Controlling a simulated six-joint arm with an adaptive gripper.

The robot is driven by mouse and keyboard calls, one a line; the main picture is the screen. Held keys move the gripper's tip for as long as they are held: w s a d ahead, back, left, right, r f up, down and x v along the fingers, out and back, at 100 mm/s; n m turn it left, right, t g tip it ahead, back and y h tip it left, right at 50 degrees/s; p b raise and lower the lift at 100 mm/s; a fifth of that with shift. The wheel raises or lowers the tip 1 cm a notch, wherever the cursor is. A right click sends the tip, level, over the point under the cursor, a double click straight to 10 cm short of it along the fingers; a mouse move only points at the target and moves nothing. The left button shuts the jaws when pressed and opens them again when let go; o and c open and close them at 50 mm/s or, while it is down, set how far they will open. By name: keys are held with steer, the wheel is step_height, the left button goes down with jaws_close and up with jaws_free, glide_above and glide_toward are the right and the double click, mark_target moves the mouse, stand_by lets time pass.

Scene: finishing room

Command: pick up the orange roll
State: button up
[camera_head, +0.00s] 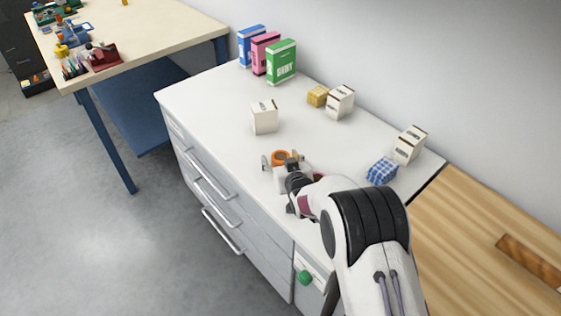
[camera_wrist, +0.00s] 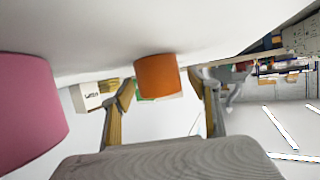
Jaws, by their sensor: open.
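The orange roll (camera_head: 281,156) stands on the white counter top (camera_head: 205,104), near its front edge. My gripper (camera_head: 282,163) is open, with one finger on each side of the roll. In the wrist view, the orange roll (camera_wrist: 158,76) shows between the two fingers, with a gap to each of them. I cannot tell how deep it sits between the fingertips. The roll's lower part is partly hidden by my gripper in the head view.
A pink roll (camera_wrist: 30,112) is close beside my gripper; my arm mostly hides it in the head view. The counter's left part is clear.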

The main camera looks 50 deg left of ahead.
mark_target(280, 156)
steer(key=c, duration=1.2)
steer(key=shift+c, duration=0.2)
steer(key=shift+r, duration=0.2)
steer(key=shift+r, duration=4.85)
